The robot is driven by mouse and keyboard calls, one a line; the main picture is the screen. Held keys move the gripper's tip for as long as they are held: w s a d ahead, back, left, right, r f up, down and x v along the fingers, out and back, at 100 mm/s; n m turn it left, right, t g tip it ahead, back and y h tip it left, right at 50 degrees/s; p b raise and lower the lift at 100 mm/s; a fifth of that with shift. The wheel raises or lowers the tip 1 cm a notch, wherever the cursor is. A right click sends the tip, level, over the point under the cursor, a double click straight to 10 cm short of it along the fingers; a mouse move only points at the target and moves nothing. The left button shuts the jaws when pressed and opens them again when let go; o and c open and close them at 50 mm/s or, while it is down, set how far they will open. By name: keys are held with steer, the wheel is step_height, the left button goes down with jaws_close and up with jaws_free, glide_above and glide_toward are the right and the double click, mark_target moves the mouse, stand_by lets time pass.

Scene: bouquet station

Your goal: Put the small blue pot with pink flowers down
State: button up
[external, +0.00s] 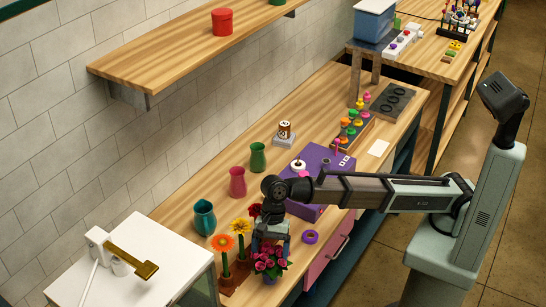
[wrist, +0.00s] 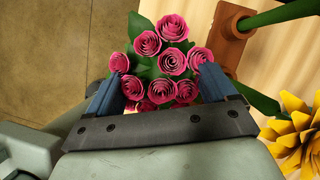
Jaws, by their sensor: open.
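The small blue pot (external: 269,279) with pink flowers (external: 269,262) stands upright at the front edge of the wooden counter, close to the left end. Its pot is mostly hidden by the blooms and leaves. My gripper (external: 271,247) is directly above and around it, pointing down. In the wrist view the pink flowers (wrist: 172,62) fill the space between the two blue fingers of my gripper (wrist: 160,88). The jaws are open, one finger on each side of the bouquet; whether they touch the leaves I cannot tell.
An orange flower (external: 222,243) and a yellow flower (external: 241,225) stand in brown bases just left. A purple tape ring (external: 310,237) lies to the right. Teal (external: 204,218), pink (external: 237,182) and green (external: 258,157) vases stand behind. A purple box (external: 318,166) lies further right.

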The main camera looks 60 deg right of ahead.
steer(key=v, duration=0.9)
steer(key=shift+r, duration=0.1)
